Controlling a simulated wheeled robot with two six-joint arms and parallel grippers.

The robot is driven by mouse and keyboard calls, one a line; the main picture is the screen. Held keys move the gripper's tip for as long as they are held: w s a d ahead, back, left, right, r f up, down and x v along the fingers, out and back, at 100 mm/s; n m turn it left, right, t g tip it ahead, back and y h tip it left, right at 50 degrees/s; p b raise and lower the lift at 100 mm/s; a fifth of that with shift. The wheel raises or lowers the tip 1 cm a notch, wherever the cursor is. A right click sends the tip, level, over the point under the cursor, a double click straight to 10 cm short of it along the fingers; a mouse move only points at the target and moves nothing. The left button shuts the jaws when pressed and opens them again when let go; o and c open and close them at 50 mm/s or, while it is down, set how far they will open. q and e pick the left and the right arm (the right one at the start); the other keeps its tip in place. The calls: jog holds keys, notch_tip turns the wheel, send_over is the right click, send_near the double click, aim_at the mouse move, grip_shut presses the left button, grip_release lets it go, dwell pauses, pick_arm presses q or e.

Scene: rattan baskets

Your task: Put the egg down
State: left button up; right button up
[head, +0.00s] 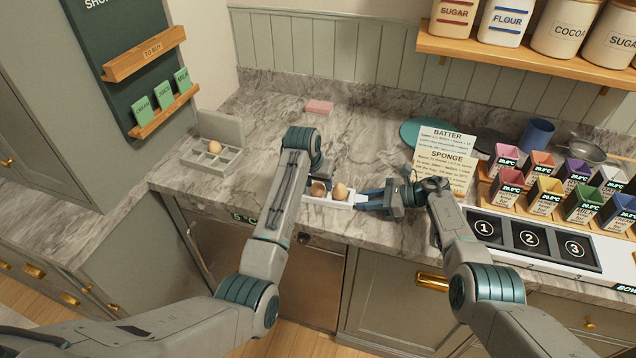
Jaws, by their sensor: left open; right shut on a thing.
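A small white egg tray (345,205) is near the front edge of the counter, with a brown egg (340,191) in it. Another brown egg (318,189) is at the tray's left end, beside my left gripper (322,183). My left gripper is open, and its arm partly hides it. My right gripper (362,202) comes in from the right and is shut on the tray's right end. A grey egg carton (205,163) with an open lid stands at the back left, with one egg (214,147) in it.
Recipe cards (443,160), a teal disc (421,132), a blue cup (537,134) and several coloured ingredient containers (547,191) are at the right. Numbered black pads (530,237) lie in front. The counter between carton and pink block is clear.

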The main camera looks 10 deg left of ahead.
pick_arm(q)
jog(key=v, duration=1.2)
pick_arm(e)
jog(key=o, duration=1)
jog(key=shift+o, duration=0.2)
